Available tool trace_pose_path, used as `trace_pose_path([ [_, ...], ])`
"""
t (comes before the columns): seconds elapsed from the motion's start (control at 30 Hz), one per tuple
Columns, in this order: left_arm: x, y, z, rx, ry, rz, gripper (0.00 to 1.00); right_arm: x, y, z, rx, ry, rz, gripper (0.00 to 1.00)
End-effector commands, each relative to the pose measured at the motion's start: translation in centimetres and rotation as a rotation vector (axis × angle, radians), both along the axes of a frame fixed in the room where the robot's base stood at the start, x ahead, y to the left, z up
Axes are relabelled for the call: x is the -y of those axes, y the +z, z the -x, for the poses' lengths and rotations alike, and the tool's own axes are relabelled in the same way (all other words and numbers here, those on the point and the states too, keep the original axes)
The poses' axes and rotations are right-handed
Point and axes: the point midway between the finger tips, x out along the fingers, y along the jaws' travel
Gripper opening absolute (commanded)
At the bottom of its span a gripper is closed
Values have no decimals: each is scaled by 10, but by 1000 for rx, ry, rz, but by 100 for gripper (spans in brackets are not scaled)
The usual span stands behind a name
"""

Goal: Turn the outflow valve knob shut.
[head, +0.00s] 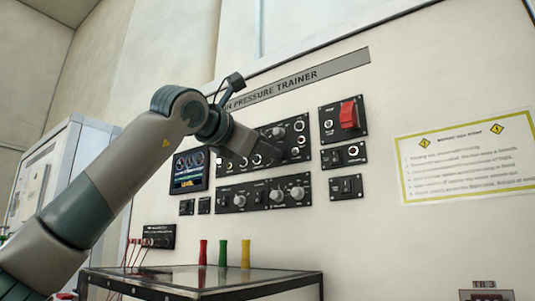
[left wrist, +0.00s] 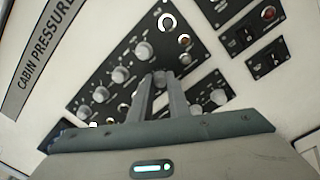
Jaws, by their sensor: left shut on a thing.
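In the head view the left gripper (head: 272,152) reaches the upper panel (head: 301,121) from the left, and the held knob is hidden there. Small labels are too blurred to tell which knob is the outflow valve. My right gripper is not in view.
More knobs stand close by on the upper panel and on the lower panel (head: 257,208). A red switch cover (head: 348,114) is at the right. A screen (head: 189,171) is behind my arm. A dark table (head: 190,280) with red, green and yellow upright pieces stands below.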

Motion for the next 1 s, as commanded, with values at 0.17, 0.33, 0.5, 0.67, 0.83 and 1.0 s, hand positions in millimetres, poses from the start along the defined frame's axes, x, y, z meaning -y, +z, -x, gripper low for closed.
trace_pose_path([
  [0.17, 0, -2, -1, -15, 0, 14, 0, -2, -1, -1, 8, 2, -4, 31],
  [0.33, 0, -2, -1, -17, 0, 14, 0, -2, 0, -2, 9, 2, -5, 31],
  [0.5, 1, -2, -1, -16, 0, 13, 23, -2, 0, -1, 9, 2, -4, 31],
  [0.67, 1, -2, -1, -15, 0, 14, 34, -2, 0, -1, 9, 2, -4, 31],
  [0.83, 0, -1, 0, -14, 0, 14, 34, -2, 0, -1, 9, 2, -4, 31],
  [1.0, -3, -1, 3, -12, 0, 14, 34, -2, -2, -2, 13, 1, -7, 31],
])
